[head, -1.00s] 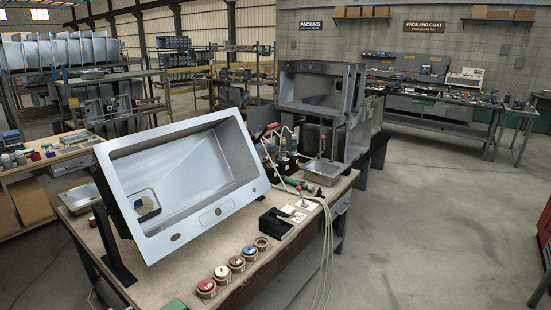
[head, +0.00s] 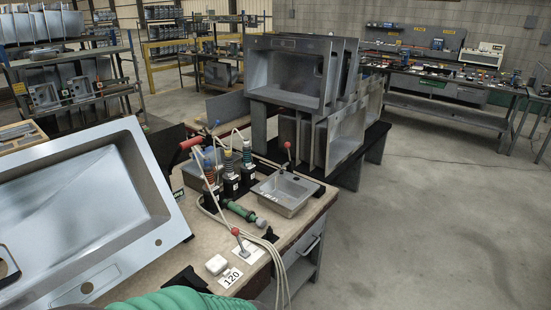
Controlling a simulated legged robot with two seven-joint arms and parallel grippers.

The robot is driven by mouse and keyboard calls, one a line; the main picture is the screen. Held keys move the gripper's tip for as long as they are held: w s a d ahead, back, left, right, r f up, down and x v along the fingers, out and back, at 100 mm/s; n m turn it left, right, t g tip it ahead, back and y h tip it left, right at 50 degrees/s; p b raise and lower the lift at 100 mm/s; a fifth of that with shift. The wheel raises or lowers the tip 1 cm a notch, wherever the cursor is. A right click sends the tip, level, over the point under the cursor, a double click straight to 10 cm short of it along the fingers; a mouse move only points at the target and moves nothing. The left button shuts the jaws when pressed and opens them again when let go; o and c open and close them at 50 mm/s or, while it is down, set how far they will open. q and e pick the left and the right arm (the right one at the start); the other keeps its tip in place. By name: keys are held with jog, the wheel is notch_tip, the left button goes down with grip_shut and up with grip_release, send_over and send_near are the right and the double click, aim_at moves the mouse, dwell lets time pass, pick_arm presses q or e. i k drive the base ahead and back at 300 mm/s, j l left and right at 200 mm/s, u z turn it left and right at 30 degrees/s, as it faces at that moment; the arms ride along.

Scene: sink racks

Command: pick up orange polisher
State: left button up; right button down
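Several upright tools stand in black holders on the workbench (head: 262,240), right of the large tilted steel sink (head: 140,205). The leftmost tool (head: 209,168) has a blue top and an orange-brown coiled part, and looks like the orange polisher. Beside it stand a tool with a yellowish band (head: 229,168) and one with a green coil (head: 247,156). A green-handled tool (head: 241,211) lies in front of them. Neither gripper shows clearly. A green ribbed shape (head: 168,300) fills the bottom edge, and I cannot tell what it belongs to.
A small steel basin (head: 286,193) sits right of the tools. Pale hoses (head: 275,262) hang over the bench's front edge. A red handle (head: 192,143) sticks up behind the tools. Steel sinks on a black rack (head: 345,135) stand behind. The floor at right is clear.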

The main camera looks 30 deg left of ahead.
aim_at(208, 172)
jog(key=i, duration=1.75)
jog(key=i+u, duration=0.3)
jog(key=u, duration=0.15)
jog(key=i+l+u, duration=0.1)
jog(key=i+u, duration=0.15)
jog(key=u, duration=0.2)
jog(key=i+l+u, duration=0.2)
jog(key=u, duration=0.25)
jog(key=i+u, duration=0.3)
jog(key=u, duration=0.15)
jog(key=i+l+u, duration=0.1)
jog(key=i+u, duration=0.15)
jog(key=u, duration=0.2)
